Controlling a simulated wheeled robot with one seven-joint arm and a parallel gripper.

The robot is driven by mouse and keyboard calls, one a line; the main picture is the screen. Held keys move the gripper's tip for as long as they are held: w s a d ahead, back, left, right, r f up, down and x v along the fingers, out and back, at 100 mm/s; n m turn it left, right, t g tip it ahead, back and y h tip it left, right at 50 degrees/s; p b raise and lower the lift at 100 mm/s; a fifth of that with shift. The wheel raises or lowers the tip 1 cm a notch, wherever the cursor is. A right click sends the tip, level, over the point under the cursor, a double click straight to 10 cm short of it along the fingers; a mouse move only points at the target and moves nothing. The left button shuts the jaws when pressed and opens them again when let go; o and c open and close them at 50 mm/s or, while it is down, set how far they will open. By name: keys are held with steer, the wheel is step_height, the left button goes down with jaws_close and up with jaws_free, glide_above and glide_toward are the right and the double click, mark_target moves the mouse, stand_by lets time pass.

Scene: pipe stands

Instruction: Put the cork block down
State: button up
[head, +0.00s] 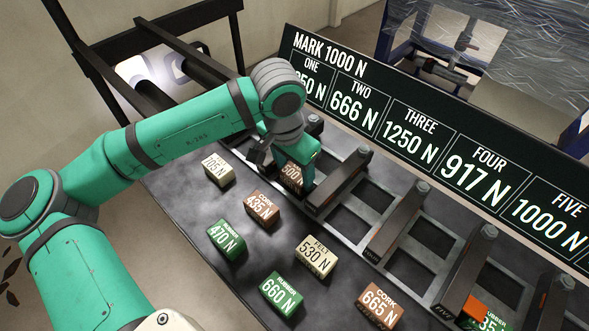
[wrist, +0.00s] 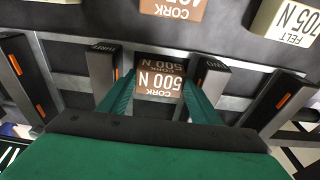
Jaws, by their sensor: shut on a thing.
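The cork block (head: 291,174) is brown with a white label reading 500 N. My gripper (head: 288,160) is shut on it at the left end of the slotted metal frame (head: 385,205). In the wrist view the cork block (wrist: 159,82) sits between my two green fingers (wrist: 160,92), with its label upside down. Dark bars of the frame stand on either side of it. I cannot tell whether its underside touches the surface below. My gripper and wrist hide part of it in the head view.
Loose blocks lie on the dark table (head: 185,220): felt 705 N (head: 218,169), cork 435 N (head: 262,208), rubber 470 N (head: 226,239), felt 530 N (head: 316,257), rubber 660 N (head: 281,294) and cork 665 N (head: 380,305). A numbered board (head: 440,150) stands behind the frame.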

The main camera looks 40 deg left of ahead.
mark_target(290, 179)
steer(key=shift+f, duration=0.1)
steer(key=o, duration=0.9)
steer(key=shift+c, duration=0.2)
step_height(290, 179, up, 12)
steer(key=s, duration=0.1)
steer(key=shift+s, duration=0.4)
steer(key=shift+w+a, duration=0.1)
steer(key=shift+w, duration=0.05)
